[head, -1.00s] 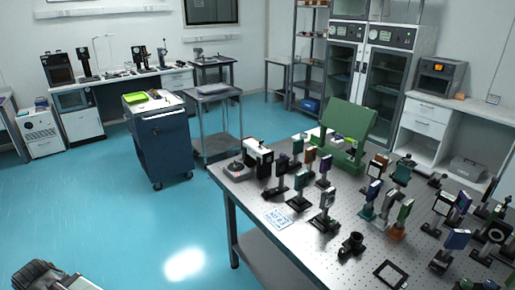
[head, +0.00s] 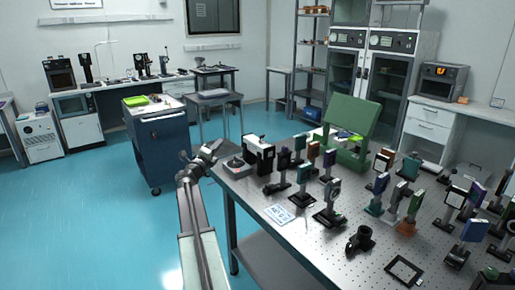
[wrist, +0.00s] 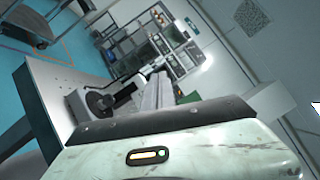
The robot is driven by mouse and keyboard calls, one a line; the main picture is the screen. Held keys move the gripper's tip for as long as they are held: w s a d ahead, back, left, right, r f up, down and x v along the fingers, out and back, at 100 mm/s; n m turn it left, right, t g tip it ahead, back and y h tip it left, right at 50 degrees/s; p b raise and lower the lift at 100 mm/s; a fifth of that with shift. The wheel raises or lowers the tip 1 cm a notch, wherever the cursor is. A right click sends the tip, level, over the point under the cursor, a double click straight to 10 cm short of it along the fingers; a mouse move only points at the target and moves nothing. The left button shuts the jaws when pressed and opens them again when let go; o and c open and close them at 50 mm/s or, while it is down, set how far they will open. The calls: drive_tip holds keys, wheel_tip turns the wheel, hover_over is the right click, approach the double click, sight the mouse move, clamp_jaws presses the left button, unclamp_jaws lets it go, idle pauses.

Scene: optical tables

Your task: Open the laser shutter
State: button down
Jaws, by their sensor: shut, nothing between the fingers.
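My gripper (head: 211,149) is at the end of my raised arm, at the left corner of the optical table (head: 320,243), and is shut and empty. It appears just left of a low grey device (head: 235,163) and a white and black box (head: 258,154); I cannot tell whether it touches either. I cannot tell for sure which part is the laser shutter. In the wrist view a pale housing with an orange and green light fills the bottom, and a dark round part (wrist: 101,101) lies beyond it; the fingertips are not clear there.
Several mounted optics crowd the table, with a green panel (head: 353,119) at its back. A white label sheet (head: 280,214) lies near the front edge. A dark blue cart (head: 160,150) stands behind left. The blue floor at left is clear.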

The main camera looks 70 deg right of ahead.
sight(262, 147)
drive_tip(key=s+d+f+m+g+y, duration=0.1)
drive_tip(key=s+d+m+g, duration=0.1)
drive_tip(key=s, duration=0.3)
drive_tip(key=s+d+f+m+g+y, duration=0.1)
drive_tip(key=s+d+m+g, duration=0.1)
drive_tip(key=s+m+g, duration=0.2)
drive_tip(key=s, duration=0.2)
drive_tip(key=shift+s+f, duration=0.3)
drive_tip(key=shift+d, duration=0.1)
drive_tip(key=x, duration=1)
drive_tip(key=shift+r+p, duration=0.1)
drive_tip(key=shift+p, duration=0.25)
